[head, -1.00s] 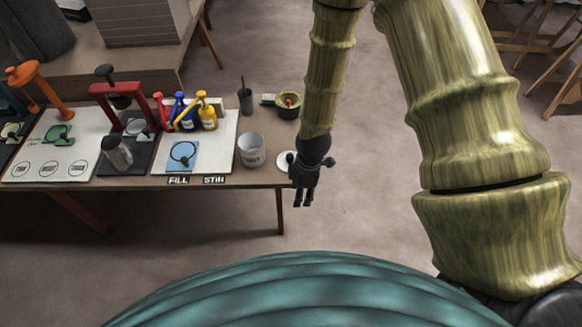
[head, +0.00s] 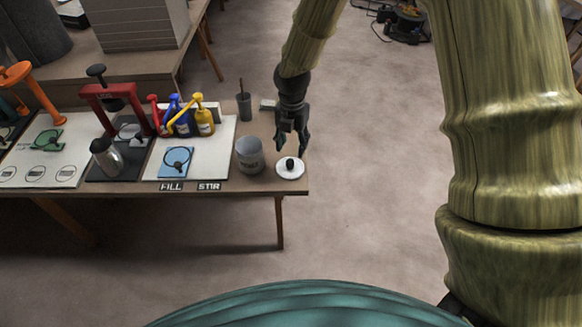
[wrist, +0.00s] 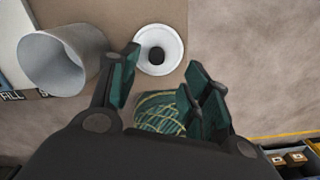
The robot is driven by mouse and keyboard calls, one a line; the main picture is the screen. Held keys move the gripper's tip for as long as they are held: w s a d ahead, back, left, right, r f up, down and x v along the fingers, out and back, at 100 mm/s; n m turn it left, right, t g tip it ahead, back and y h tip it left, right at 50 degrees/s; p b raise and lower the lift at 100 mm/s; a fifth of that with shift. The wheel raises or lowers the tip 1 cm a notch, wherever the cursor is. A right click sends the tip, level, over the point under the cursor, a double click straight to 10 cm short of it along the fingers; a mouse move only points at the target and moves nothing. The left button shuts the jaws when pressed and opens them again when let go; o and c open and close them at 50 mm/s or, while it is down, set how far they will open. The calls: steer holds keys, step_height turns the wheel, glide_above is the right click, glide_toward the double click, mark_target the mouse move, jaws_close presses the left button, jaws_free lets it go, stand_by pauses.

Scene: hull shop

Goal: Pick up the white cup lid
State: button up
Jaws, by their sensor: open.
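The white cup lid (head: 290,171) is a round white disc with a dark knob in its middle. It lies on the table near the right front corner, to the right of the grey-white cup (head: 249,156). My gripper (head: 291,147) is open and empty, fingers pointing down, just behind and above the lid in the head view. In the wrist view the lid (wrist: 158,50) shows whole beyond the open fingers (wrist: 165,90), apart from them. The cup (wrist: 68,62) stands left of the lid there.
A dark pot with a stick (head: 243,106) stands behind the cup. Yellow, blue and red pump bottles (head: 204,120) stand on a white board to the left, with a metal pitcher (head: 106,157) beyond. The table's right edge (head: 306,180) is close to the lid, with open floor beyond.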

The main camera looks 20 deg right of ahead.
mark_target(290, 161)
steer(key=shift+a+f, duration=0.15)
steer(key=shift+f, duration=1.9)
steer(key=shift+a+f, duration=0.1)
steer(key=shift+f, duration=1.95)
steer(key=c, duration=0.9)
